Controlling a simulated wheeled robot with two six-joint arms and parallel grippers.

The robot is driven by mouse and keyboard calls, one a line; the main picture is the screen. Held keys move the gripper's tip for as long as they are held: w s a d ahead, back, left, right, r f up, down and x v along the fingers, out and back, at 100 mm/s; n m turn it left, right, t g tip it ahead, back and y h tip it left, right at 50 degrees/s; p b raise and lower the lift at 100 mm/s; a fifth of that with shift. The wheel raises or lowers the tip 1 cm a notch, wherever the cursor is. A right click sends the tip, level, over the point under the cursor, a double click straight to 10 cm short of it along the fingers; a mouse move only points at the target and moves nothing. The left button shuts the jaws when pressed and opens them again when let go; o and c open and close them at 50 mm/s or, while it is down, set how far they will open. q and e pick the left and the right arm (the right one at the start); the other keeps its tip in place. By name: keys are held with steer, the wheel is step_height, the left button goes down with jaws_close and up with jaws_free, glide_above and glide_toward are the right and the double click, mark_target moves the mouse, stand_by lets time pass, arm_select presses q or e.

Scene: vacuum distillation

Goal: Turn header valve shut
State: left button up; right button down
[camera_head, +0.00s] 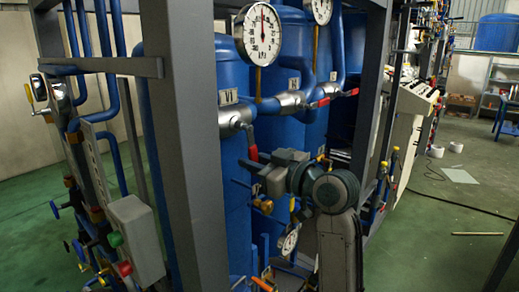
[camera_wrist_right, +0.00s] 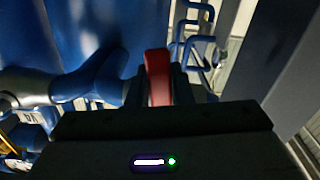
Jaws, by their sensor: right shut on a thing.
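The header valve's red lever (camera_head: 250,142) hangs down from the silver pipe fitting (camera_head: 237,118) on the blue tank with a white label. My right gripper (camera_head: 256,168) reaches it from the right and is shut on the lower part of the lever. In the right wrist view the red lever (camera_wrist_right: 157,75) stands between the two dark fingers. The gripper partly hides the lever's lower end in the head view. My left gripper does not show.
A grey frame post (camera_head: 185,140) stands close on the left of the valve. Round gauges (camera_head: 263,34) sit above it. Another red-handled valve (camera_head: 318,103) is on the pipe to the right. A grey box (camera_head: 136,240) with green and red buttons is at lower left.

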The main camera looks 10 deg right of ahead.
steer(key=shift+s+a+m+p, duration=0.25)
steer(key=shift+a+m+p, duration=0.1)
steer(key=shift+m, duration=0.25)
steer(key=shift+s+a+m, duration=0.15)
steer(key=shift+a+m, duration=0.05)
steer(key=shift+m, duration=0.2)
steer(key=shift+f+p, duration=0.15)
steer(key=shift+p, duration=0.15)
steer(key=c, duration=1.3)
jaws_free()
steer(key=shift+b+v, duration=1.6)
steer(key=shift+v, duration=3.8)
